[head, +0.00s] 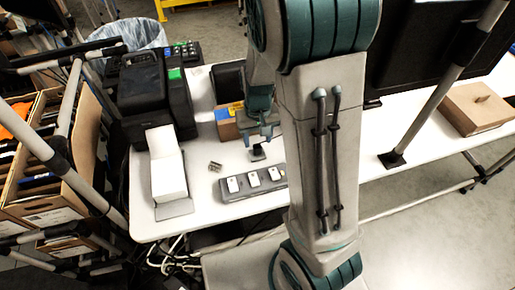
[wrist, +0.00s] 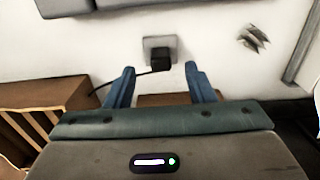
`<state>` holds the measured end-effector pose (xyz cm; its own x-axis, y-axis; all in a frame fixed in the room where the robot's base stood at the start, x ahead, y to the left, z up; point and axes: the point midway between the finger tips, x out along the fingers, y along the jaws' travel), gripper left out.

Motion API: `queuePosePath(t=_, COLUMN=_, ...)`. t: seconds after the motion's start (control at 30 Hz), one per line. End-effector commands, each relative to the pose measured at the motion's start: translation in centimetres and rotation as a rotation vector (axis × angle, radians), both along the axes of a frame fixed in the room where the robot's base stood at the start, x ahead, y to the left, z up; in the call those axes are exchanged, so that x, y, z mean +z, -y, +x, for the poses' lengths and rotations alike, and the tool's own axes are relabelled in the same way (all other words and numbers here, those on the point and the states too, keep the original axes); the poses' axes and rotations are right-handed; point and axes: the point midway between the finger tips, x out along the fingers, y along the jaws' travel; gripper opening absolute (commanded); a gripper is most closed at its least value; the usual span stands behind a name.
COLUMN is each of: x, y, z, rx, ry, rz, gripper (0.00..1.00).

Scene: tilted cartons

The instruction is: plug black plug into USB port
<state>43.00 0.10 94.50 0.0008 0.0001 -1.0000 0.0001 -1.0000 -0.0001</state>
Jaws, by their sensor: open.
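The black plug (wrist: 160,62) sits on a small grey plate (wrist: 153,42) on the white table, with a black cable running off to its left in the wrist view. In the head view the plug (head: 258,152) is a small dark shape just below my gripper (head: 259,132). My gripper (wrist: 159,70) is open, its blue fingers on either side of the plug's near end; I cannot tell whether they touch it. A grey strip (head: 240,195) with white sockets, perhaps the USB ports, lies in front of the plug. Its edge (wrist: 110,8) shows in the wrist view.
Small metal pieces (head: 215,166) lie left of the plug. A black printer (head: 150,95) with white paper (head: 167,165) stands at the left. A brown box (head: 227,125) is close behind my gripper. Bare table lies between the strip and the paper.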

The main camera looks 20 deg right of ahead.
Motion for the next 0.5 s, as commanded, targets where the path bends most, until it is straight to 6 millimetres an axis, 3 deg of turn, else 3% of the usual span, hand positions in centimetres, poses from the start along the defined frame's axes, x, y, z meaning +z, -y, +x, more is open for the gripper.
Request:
queuePosePath(t=0.3, x=-3.8, y=-0.1, z=0.1, rx=-0.001, ry=-0.003, rz=0.000, gripper=0.49)
queuePosePath(t=0.5, x=-4.3, y=-0.1, z=0.2, rx=0.000, ry=0.000, rz=0.000, gripper=0.49)
